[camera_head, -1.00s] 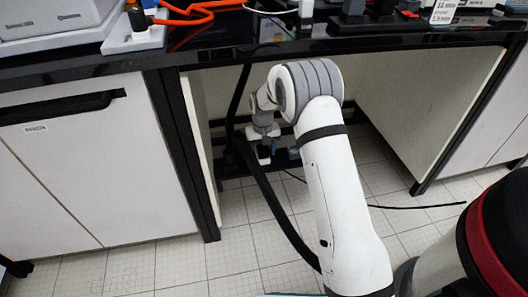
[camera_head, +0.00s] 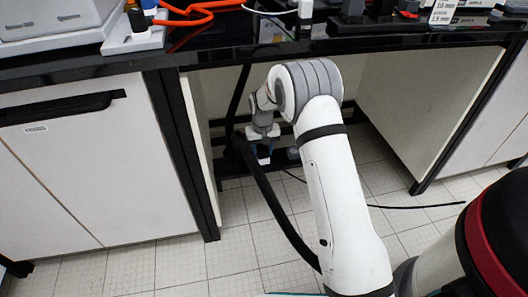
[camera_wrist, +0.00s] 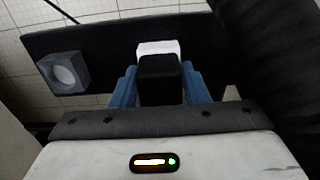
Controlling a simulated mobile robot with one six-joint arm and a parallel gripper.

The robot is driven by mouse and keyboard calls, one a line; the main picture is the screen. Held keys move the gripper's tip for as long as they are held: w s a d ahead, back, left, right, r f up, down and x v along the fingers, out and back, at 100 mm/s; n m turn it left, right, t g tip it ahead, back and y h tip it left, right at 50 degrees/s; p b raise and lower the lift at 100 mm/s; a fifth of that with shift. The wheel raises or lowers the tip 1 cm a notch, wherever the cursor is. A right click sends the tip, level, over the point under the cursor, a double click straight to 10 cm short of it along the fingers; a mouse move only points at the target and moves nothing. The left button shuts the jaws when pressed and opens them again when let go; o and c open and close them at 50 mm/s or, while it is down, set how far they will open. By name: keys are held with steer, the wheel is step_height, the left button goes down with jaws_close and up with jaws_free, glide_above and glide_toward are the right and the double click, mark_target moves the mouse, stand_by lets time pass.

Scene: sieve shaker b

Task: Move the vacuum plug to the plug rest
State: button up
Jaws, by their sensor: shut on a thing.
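My gripper (camera_wrist: 160,86) has blue fingers and is shut on a black plug (camera_wrist: 159,72) in the wrist view. A white block (camera_wrist: 158,47) sits just beyond the plug; I cannot tell whether the two touch. A grey block with a round pale face (camera_wrist: 64,74), possibly the plug rest, stands to the left on the same dark board (camera_wrist: 105,52), apart from the plug. In the head view my gripper (camera_head: 264,153) is small, low under the bench, and the plug is hard to make out there.
A thick black hose (camera_head: 277,210) runs down close beside my gripper and fills the upper right of the wrist view. The bench top (camera_head: 350,42) is above my arm. Cabinet panels (camera_head: 420,95) stand on both sides. A thin black cable (camera_head: 415,207) lies on the tiled floor.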

steer(key=o, duration=1.5)
steer(key=shift+c, duration=0.2)
